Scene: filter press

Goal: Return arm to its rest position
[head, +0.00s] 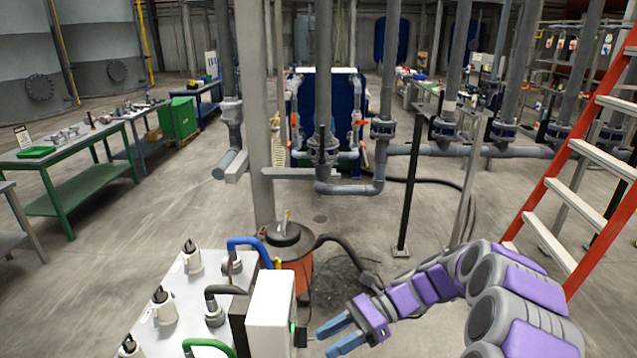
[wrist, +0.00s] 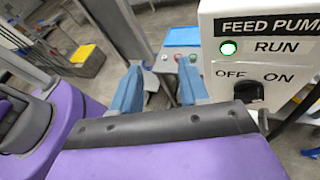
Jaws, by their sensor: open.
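My gripper (head: 331,338) is at the lower middle of the head view, with its two blue fingers apart and nothing between them. It points left toward the white feed pump control box (head: 271,312) and is apart from it. My purple and grey arm reaches in from the lower right. In the wrist view the blue fingers (wrist: 160,90) are spread. The feed pump box (wrist: 262,50) is on the right there, with a lit green RUN light (wrist: 228,47) and a black OFF/ON knob (wrist: 249,92). The knob seems turned toward ON.
A bench with valves and hoses (head: 190,305) stands at the lower left, with an orange-based drum (head: 290,250) behind it. A red ladder (head: 575,150) stands at the right. Grey pipes (head: 325,150) rise mid-view. A green table (head: 75,155) is at the left. Open floor lies between.

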